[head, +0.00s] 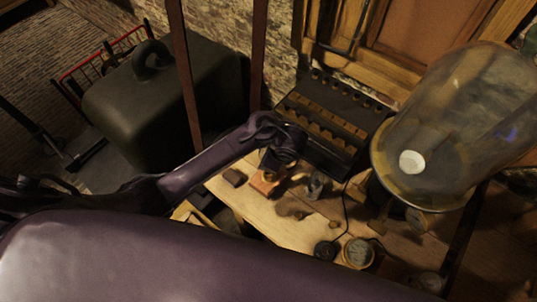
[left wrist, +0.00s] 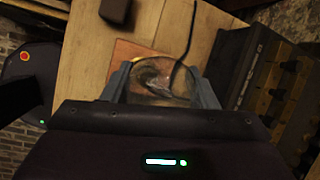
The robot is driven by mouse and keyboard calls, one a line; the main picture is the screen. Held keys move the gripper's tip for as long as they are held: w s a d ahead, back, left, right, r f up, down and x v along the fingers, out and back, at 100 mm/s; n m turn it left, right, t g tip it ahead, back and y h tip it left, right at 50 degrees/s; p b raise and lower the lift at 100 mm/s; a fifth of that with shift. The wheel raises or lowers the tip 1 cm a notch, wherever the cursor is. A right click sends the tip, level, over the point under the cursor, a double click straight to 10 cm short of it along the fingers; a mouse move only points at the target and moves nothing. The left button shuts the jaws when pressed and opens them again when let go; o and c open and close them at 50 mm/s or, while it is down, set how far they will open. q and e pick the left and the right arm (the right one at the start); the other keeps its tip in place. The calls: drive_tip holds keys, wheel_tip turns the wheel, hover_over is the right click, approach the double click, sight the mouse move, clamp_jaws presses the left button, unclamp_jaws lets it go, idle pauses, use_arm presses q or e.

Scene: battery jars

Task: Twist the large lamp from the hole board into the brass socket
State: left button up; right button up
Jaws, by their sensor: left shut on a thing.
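My left gripper (left wrist: 161,87) is shut on the large lamp, a clear glass bulb (left wrist: 158,78) between its two fingers in the left wrist view. Behind the bulb is an orange-brown wooden base (left wrist: 126,50) on the table, and a black cable runs close by it. The brass socket cannot be made out; the bulb and fingers cover the middle of the base. In the head view my left gripper (head: 277,166) is just above the orange-brown base (head: 264,184), and the lamp is hidden there. I cannot tell whether the lamp touches a socket. My right gripper is not in view.
A small dark block (head: 235,177) lies left of the base. A small glass-like item (head: 315,186) stands to the right. A dark rack (head: 332,125) is behind, and a large glass jar (head: 455,125) stands at right. Bare table (head: 285,232) lies in front.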

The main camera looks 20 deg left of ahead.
use_arm(q)
drive_tip(key=shift+f+b, duration=0.6)
drive_tip(key=shift+f, duration=0.45)
idle(0.4)
drive_tip(key=shift+f, duration=0.15)
idle(0.5)
drive_tip(key=m+t+h+b, duration=0.1)
drive_tip(key=m, duration=0.3)
drive_tip(key=shift+f, duration=0.1)
drive_tip(key=shift+d+m+t+h+b, duration=0.1)
drive_tip(key=shift+m+t+h+b, duration=0.35)
drive_tip(key=shift+m+b, duration=0.6)
drive_tip(key=shift+m, duration=0.25)
